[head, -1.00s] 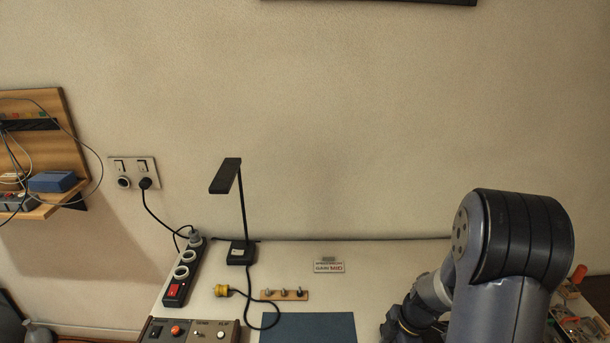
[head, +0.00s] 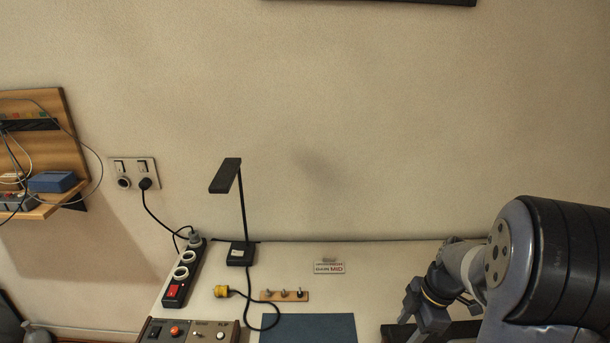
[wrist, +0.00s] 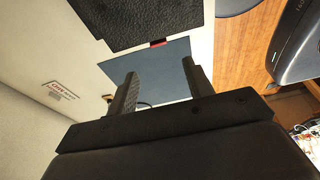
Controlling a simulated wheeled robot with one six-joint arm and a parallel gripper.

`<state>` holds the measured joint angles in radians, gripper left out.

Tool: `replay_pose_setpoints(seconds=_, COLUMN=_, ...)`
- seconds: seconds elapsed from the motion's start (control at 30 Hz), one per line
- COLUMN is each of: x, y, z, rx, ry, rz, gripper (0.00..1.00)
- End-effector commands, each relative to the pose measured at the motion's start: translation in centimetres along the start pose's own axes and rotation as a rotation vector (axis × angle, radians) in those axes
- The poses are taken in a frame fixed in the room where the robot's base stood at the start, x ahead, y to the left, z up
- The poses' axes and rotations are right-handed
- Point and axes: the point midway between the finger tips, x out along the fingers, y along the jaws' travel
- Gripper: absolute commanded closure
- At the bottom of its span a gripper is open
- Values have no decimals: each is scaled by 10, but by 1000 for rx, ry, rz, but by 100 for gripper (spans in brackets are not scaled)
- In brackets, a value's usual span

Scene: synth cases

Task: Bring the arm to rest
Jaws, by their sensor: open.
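My gripper (head: 408,318) shows at the lower right in the head view, at the end of my bent arm. It is above the right part of the white table (head: 385,258), to the right of a blue mat (head: 309,329). In the wrist view, the two dark fingers of my gripper (wrist: 160,75) stand apart with nothing between them. The blue mat (wrist: 158,66) lies beyond the fingers there. Part of my arm is cut off by the right edge of the head view.
A black lamp (head: 240,210), a power strip (head: 182,272), a yellow-plugged cable (head: 222,291), a peg strip (head: 284,295) and a control box (head: 192,331) are on the left half. A black mat (wrist: 135,20) shows in the wrist view.

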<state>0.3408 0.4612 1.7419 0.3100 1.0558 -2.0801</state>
Motion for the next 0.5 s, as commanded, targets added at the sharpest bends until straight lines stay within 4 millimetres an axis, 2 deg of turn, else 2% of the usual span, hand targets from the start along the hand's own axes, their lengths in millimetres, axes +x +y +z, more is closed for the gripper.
replay_pose_setpoints(seconds=0.03, x=12, y=-2, z=-1, rx=-1, ry=3, rz=-9, gripper=51)
replay_pose_setpoints(seconds=0.3, x=66, y=-1, z=-1, rx=0, ry=2, rz=-7, gripper=51)
replay_pose_setpoints(seconds=0.47, x=93, y=-1, z=-1, rx=0, ry=2, rz=-7, gripper=51)
replay_pose_setpoints(seconds=0.5, x=93, y=-1, z=-4, rx=-3, ry=-8, rz=-5, gripper=51)
